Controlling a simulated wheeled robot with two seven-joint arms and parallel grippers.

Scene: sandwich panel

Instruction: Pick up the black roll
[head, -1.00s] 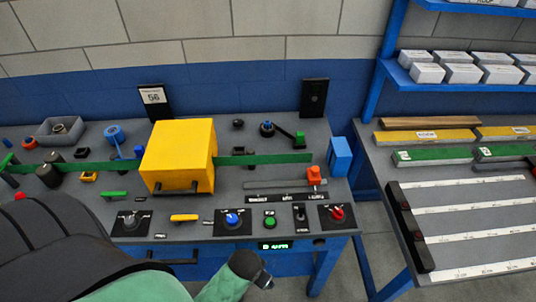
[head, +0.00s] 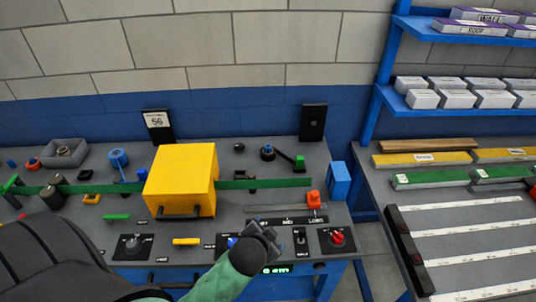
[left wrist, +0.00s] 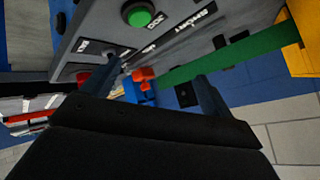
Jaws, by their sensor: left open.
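A dark round roll with a blue centre (head: 268,153) lies at the back of the grey bench, right of the yellow box; it best fits the black roll, though it is small. A dark upright cylinder (head: 52,197) stands by the green strip at the left. My left gripper (head: 262,236) is over the bench's front control panel, well in front of the roll. It is open and empty; its fingers also show in the left wrist view (left wrist: 160,88). I cannot make out the roll there. My right gripper is not in view.
The yellow box (head: 181,180) straddles the green strip (head: 265,184). An orange-red part (head: 313,199) and a blue block (head: 339,180) are at the right. A red knob (head: 337,238) sits on the panel. A green button (left wrist: 138,14) shows in the left wrist view.

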